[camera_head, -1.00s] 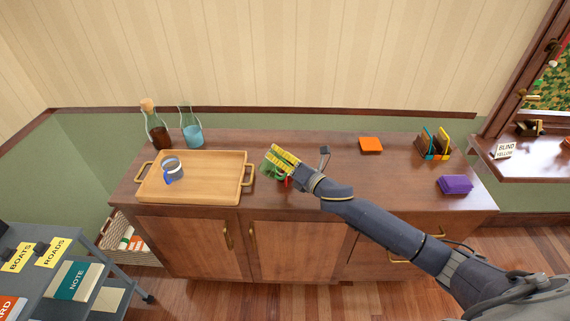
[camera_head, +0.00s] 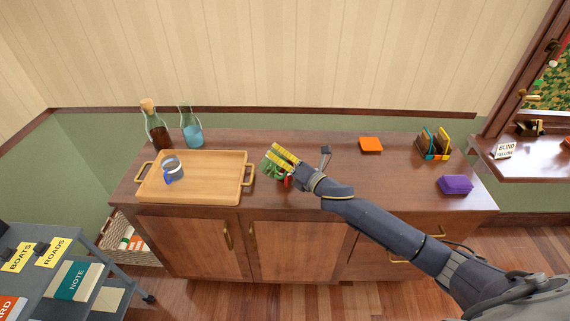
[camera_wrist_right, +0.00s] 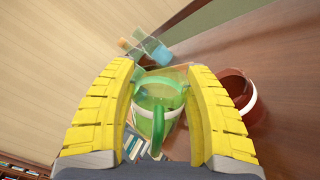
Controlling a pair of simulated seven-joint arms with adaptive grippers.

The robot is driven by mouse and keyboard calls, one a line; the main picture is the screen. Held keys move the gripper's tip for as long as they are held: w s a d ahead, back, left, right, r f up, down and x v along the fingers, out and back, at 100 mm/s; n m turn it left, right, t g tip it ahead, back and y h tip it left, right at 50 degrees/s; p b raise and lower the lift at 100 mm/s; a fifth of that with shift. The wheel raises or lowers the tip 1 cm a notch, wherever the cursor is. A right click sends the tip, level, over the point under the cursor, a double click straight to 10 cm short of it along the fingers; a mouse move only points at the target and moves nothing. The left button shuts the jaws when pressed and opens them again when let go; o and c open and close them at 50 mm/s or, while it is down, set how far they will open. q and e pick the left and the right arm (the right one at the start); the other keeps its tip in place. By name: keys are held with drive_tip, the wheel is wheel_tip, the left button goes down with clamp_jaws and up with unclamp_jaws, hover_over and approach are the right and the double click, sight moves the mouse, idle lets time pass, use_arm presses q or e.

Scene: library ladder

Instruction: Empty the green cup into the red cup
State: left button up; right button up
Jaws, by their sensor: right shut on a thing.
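The green cup (camera_head: 270,168) is held between the yellow fingers of my right gripper (camera_head: 275,153), above the sideboard. In the right wrist view the green cup (camera_wrist_right: 158,94) sits between both fingers, its handle facing the camera. It looks tilted against the room. The red cup (camera_wrist_right: 241,97) shows there beside the right finger, apart from the green cup in the picture. In the head view the red cup (camera_head: 288,182) is mostly hidden behind my gripper and the green cup. I cannot tell what is inside either cup. My left gripper is out of view.
An orange block (camera_head: 370,145), a rack (camera_head: 434,145) and a purple block (camera_head: 455,185) stand right.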

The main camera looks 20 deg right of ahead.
idle(0.5)
drive_tip(key=shift+w+d+f+m, duration=0.15)
drive_tip(key=shift+f+m, duration=0.4)
drive_tip(key=shift+m, duration=0.55)
idle(1.6)
drive_tip(key=shift+d+r+m, duration=0.1)
drive_tip(key=shift+d+m, duration=0.15)
drive_tip(key=shift+m, duration=0.55)
idle(1.5)
drive_tip(key=shift+w+d+m, duration=0.4)
drive_tip(key=shift+d+m, duration=0.25)
drive_tip(key=shift+m, duration=0.15)
idle(1.7)
